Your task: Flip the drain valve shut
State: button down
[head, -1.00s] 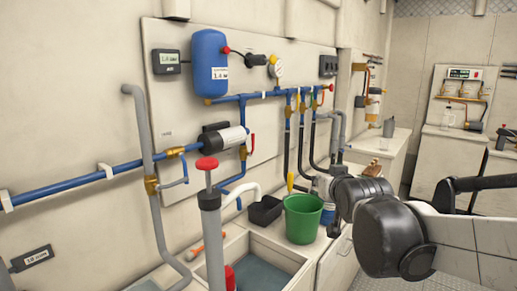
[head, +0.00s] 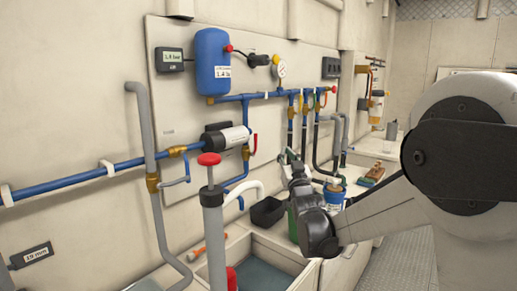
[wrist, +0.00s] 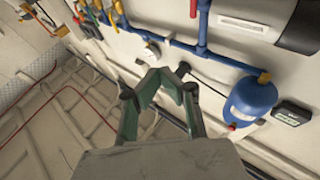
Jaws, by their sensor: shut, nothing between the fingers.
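Blue pipework (head: 262,97) on the wall panel has several branches with small coloured levers (head: 310,97) at the right. A red lever (head: 254,143) hangs beside the right end of the pump. No readable label shows which valve is the drain valve. My gripper (head: 288,157) is in front of the lower hoses, below the branch levers and right of the pump. In the wrist view my gripper (wrist: 163,73) is shut and empty, its fingertips apart from the pipes. The coloured levers (wrist: 112,14) show at the top left there.
The blue tank (head: 212,61) and pump (head: 226,139) are on the panel. The space before the panel is open.

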aim_at(256, 137)
jog(key=w+a+f+n+t+y+b, duration=0.1)
jog(key=w+a+f+n+t+y, duration=0.1)
jog(key=a+f+t+y, duration=0.2)
jog(key=shift+w+a+f+y, duration=0.15)
jog(key=shift+a+f+y, duration=0.15)
jog(key=shift+a+f, duration=1.35)
jog(key=shift+d+f, duration=0.45)
jog(key=shift+d, duration=0.1)
jog(key=shift+w+a+f+b+x, duration=0.15)
jog(key=shift+w+f+b+x, duration=0.2)
jog(key=shift+x, duration=1.8)
jog(key=shift+w+a+f+b+x, duration=0.1)
jog(key=shift+w+f+b+x, duration=0.2)
jog(key=shift+x, duration=1.8)
jog(key=shift+w+a+f+b+x, duration=0.2)
jog(key=shift+w+f+x, duration=0.2)
jog(key=shift+x, duration=1.75)
jog(key=shift+d, duration=0.1)
jog(key=shift+d, duration=0.15)
